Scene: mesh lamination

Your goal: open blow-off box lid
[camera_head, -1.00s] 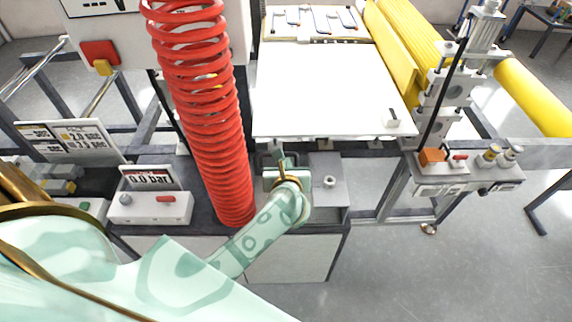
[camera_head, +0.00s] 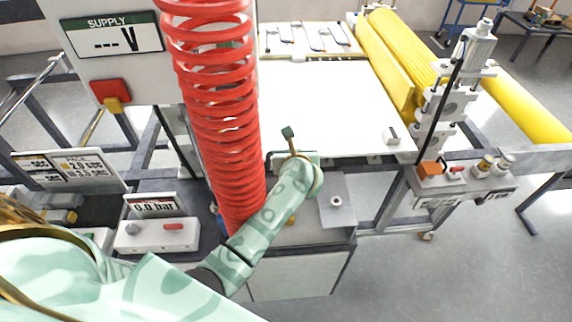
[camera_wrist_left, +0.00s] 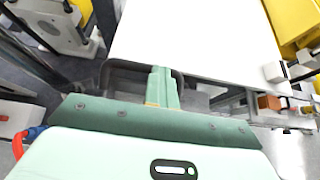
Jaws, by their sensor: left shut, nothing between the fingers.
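A grey metal plate with a round knob (camera_head: 336,201), which looks like the box lid, lies flat on top of the white-fronted cabinet (camera_head: 300,275) below the white sheet. The gripper is apart from the knob. My arm hides part of the cabinet top. My right gripper is out of view.
A red coiled hose (camera_head: 220,130) hangs close to the left of my arm. A pressure box (camera_head: 155,235) stands at the left. Yellow rollers (camera_head: 400,60) and a control panel with an orange button (camera_head: 430,169) are at the right.

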